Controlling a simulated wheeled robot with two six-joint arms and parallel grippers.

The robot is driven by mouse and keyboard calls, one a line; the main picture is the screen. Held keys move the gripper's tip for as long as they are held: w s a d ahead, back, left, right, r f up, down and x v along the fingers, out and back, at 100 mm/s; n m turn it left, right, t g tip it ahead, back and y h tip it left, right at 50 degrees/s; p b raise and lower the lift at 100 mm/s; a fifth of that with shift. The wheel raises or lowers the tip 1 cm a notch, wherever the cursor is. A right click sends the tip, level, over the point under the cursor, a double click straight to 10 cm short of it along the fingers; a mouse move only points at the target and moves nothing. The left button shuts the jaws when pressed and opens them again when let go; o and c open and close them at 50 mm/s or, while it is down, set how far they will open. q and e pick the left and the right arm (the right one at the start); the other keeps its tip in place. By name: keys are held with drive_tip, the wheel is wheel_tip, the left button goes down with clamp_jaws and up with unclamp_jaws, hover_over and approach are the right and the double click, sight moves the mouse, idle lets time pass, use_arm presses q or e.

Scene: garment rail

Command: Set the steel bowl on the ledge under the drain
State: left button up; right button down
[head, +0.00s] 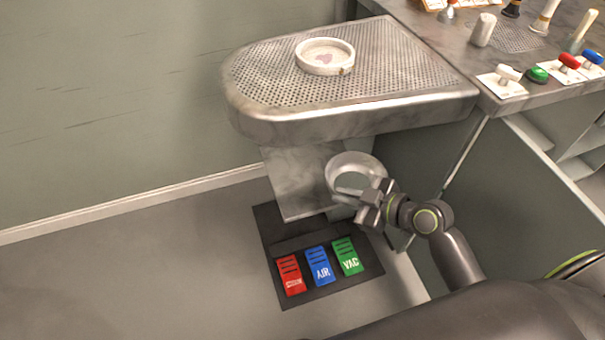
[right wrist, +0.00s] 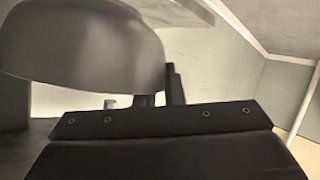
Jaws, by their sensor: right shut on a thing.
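The steel bowl (head: 352,166) is below the front edge of the perforated metal top (head: 378,88), in front of the support under it. My right gripper (head: 364,196) is shut on the bowl's near side. In the right wrist view the bowl (right wrist: 80,45) fills the upper left, beyond the dark gripper body, with its rounded outside showing; the finger contact is mostly hidden. No ledge can be told apart clearly under the bowl, and I cannot tell whether the bowl touches anything below. My left gripper is not in view.
A grey metal support (head: 295,182) stands left of the bowl. Red (head: 291,275), blue (head: 320,265) and green (head: 347,256) pedals lie on a dark floor mat below. A round white dish (head: 325,56) sits on the perforated top. A counter with coloured knobs is at the right.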

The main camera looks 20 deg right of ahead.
drive_tip(key=w+a, duration=0.2)
drive_tip(key=w, duration=0.1)
drive_tip(key=w+a, duration=0.5)
drive_tip(key=w, duration=0.2)
drive_tip(key=shift+a, duration=0.25)
drive_tip(key=shift+f+b, duration=0.25)
drive_tip(key=shift+b, duration=0.05)
wheel_tip(320, 180, down, 2)
drive_tip(key=shift+f+b, duration=0.2)
drive_tip(key=shift+b, duration=0.25)
drive_tip(key=shift+f, duration=0.35)
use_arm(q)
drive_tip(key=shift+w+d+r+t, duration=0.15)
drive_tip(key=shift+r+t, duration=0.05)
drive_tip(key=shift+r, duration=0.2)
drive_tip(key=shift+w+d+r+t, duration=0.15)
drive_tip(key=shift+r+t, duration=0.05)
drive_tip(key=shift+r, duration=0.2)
use_arm(e)
drive_tip(key=c, duration=1.5)
unclamp_jaws()
